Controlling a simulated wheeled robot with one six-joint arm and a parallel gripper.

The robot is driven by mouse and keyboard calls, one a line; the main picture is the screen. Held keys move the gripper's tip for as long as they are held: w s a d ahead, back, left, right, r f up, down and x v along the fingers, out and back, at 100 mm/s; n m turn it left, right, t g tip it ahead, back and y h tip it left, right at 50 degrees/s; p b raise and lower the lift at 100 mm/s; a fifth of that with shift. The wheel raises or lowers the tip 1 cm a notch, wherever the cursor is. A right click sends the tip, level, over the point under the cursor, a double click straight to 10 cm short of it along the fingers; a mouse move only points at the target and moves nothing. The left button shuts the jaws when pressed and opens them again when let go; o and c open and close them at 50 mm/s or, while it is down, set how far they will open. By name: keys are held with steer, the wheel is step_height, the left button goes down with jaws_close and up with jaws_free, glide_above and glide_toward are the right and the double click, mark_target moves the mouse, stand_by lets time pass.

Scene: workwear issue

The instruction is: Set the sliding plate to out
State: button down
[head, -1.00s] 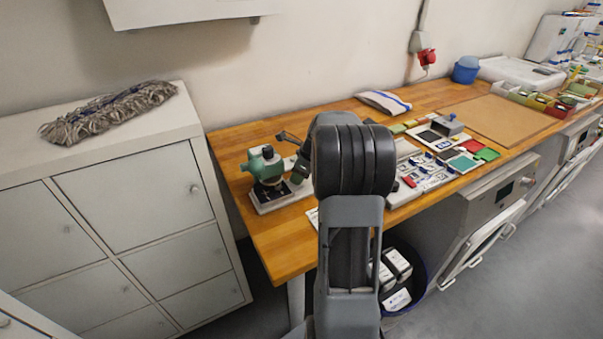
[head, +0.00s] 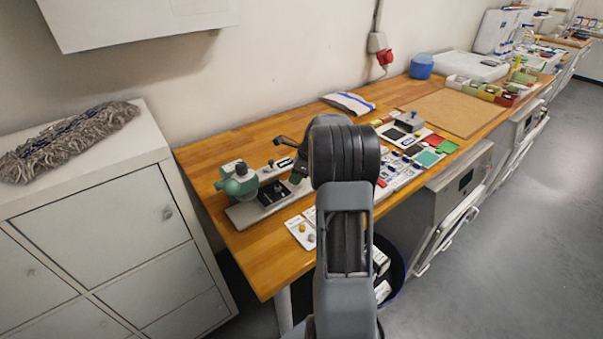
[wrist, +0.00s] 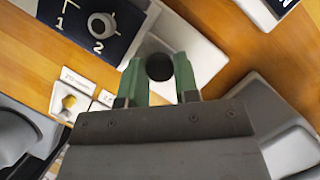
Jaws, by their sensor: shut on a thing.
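A small green machine (head: 240,182) stands on a pale base near the bench's left end. Beside it lies a dark panel (head: 274,194) with a small knob. In the wrist view the dark panel (wrist: 85,28) shows the marks 1 and 2 and a grey round knob. My gripper (wrist: 159,68) has its green-padded fingers on either side of a dark round knob (wrist: 160,66), over a pale grey surface (wrist: 203,56). I cannot tell for certain which part is the sliding plate.
White plates with small yellow and grey parts (head: 302,229) lie at the bench's front edge. Trays and coloured cards (head: 427,158) lie to the right, with a folded cloth (head: 349,103) behind. A grey cabinet (head: 95,215) stands at the left. The floor at the right is clear.

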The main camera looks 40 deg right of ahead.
steer(key=shift+d, duration=0.1)
steer(key=c, duration=0.9)
jaws_free()
steer(key=shift+d, duration=0.1)
steer(key=shift+o, duration=0.2)
steer(key=shift+r, duration=0.15)
steer(key=v, duration=1.3)
steer(key=shift+r, duration=0.2)
steer(key=shift+s+d, duration=0.15)
